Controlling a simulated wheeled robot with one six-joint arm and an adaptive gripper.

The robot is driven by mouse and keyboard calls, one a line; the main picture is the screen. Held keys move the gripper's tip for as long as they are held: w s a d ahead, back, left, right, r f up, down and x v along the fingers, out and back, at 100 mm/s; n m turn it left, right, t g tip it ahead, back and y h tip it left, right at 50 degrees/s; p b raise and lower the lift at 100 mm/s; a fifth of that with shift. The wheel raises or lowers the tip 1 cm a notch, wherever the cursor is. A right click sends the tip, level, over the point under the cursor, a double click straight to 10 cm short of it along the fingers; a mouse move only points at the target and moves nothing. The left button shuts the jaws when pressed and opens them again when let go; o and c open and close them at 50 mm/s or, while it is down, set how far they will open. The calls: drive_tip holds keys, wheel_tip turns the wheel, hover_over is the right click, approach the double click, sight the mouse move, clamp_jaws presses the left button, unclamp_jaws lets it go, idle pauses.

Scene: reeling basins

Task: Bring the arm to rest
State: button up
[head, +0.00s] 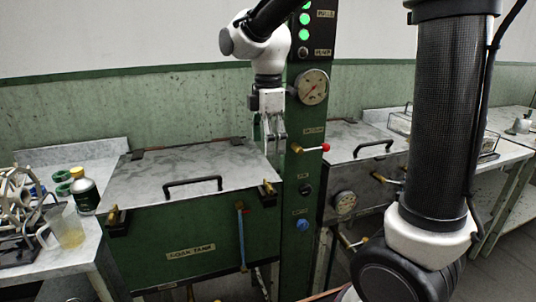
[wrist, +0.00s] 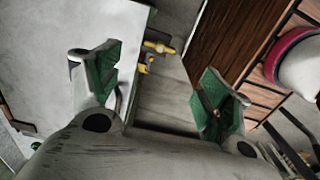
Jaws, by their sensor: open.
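My gripper (head: 272,142) hangs pointing down from my white and black arm in the head view, at the right end of the green tank's lid and just left of the green control column. In the wrist view my gripper (wrist: 157,95) has its two green-padded fingers wide apart with nothing between them. The grey lid (head: 195,165) of the green tank (head: 190,240) is shut, with a black handle on top. Whether the fingertips touch the lid cannot be told.
The green column (head: 307,180) carries a gauge (head: 313,87), a red-knobbed lever (head: 312,148) and lit green lamps. A second tank lid (head: 350,140) lies to its right. A side table at left holds a jug (head: 66,228) and a dark bottle (head: 84,190).

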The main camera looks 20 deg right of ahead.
idle(0.5)
drive_tip(key=s+d+r+m+t, duration=0.1)
drive_tip(key=s+d+m+t, duration=0.1)
drive_tip(key=s+d+m, duration=0.5)
drive_tip(key=s+d+r+m+t, duration=0.1)
drive_tip(key=s+d+m+t, duration=0.1)
drive_tip(key=s+d+m, duration=0.5)
drive_tip(key=s+m, duration=0.4)
drive_tip(key=s, duration=0.1)
drive_tip(key=shift+s+d+r, duration=0.15)
drive_tip(key=shift+s+d, duration=0.15)
